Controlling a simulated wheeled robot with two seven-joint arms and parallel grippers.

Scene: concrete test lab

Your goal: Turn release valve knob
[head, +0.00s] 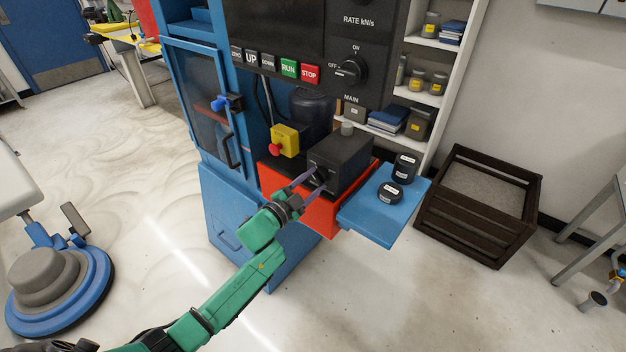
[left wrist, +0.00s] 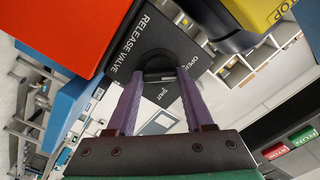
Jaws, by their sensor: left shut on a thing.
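The dark release valve box (head: 343,152) sits on the red base of the blue testing machine. In the left wrist view its black face (left wrist: 122,50) reads RELEASE VALVE, with OPEN and SHUT marks to the right of the knob. The round black knob (head: 321,173) is on the side facing my arm. My left gripper (head: 316,181) is at this face, with its two purple fingers on either side of the knob. In the left wrist view the left gripper (left wrist: 158,78) is shut on the knob (left wrist: 158,64), partly hidden between the fingertips. My right gripper is not in view.
A yellow box with a red stop button (head: 285,140) stands just left of the valve box. A blue side shelf (head: 375,222) to the right holds two black cylinders (head: 397,180). The control panel (head: 330,50) overhangs above. A dark wooden crate (head: 470,232) stands on the floor at right.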

